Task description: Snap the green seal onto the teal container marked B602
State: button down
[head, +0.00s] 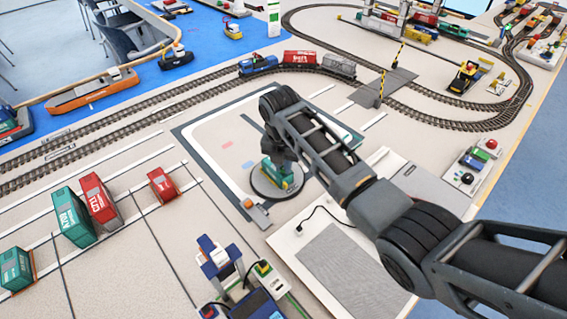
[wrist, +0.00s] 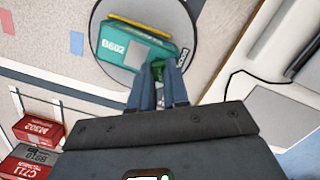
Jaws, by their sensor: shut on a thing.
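The teal container marked B602 (wrist: 138,50) lies on a round grey turntable (wrist: 185,22). It also shows in the head view (head: 283,177), partly hidden by my gripper. A yellow strip (wrist: 140,27) runs along its far side in the wrist view. My gripper (wrist: 158,72) is shut on the small green seal (wrist: 157,66), at the container's right end. The fingers hide part of the seal, and I cannot tell whether it touches the container. In the head view my gripper (head: 277,152) is just above the container.
Teal and red containers (head: 72,218) stand on the marked yard at left. A blue-and-white device (head: 217,262) stands at the front. A white board with a grey panel (head: 345,270) lies to the right. Toy tracks and a train (head: 300,58) are behind.

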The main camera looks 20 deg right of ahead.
jog(key=shift+f, duration=0.3)
dwell(0.5)
jog(key=c, duration=0.5)
grip_release()
jog(key=shift+c, duration=0.2)
jog(key=shift+r, duration=3.55)
